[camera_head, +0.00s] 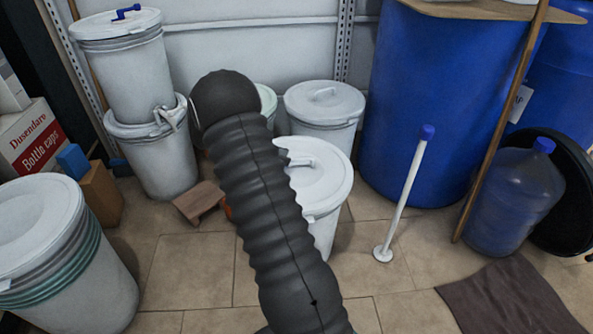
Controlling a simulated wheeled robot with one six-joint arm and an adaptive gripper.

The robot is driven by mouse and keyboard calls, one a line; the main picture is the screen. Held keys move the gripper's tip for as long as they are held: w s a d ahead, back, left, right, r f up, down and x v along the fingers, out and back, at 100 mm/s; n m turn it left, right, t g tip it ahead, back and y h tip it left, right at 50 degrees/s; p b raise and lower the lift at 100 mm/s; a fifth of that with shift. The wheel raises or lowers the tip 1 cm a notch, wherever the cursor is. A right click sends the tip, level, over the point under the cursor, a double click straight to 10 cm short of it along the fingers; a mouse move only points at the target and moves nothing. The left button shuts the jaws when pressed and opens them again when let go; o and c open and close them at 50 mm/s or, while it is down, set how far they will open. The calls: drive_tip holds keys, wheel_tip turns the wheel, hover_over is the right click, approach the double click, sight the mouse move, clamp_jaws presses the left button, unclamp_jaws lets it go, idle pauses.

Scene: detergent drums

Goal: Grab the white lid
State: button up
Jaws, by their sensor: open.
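Several white lids are in view, each on a white drum; I cannot tell which one the task means. One lid (322,178) with a raised handle sits just right of my arm, which hides its left part. Another lid (345,104) lies on a drum behind it. A lid (92,27) with a blue handle tops the stacked drums at the upper left. A large lid (32,232) is on the drum at the left edge. My dark ribbed arm rises through the middle and ends in a rounded joint. My gripper does not show.
A white pole (404,195) with a blue cap stands upright on the tiles, right of the middle drums. A blue barrel (415,110) and a water bottle (513,205) stand at the right. A brown block (199,202) and boxes lie left. The front floor is partly clear.

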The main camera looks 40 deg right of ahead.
sight(298, 159)
drive_tip(key=shift+b+x, duration=0.45)
drive_tip(key=shift+x, duration=2.35)
drive_tip(key=shift+w+d+r, duration=0.1)
clamp_jaws()
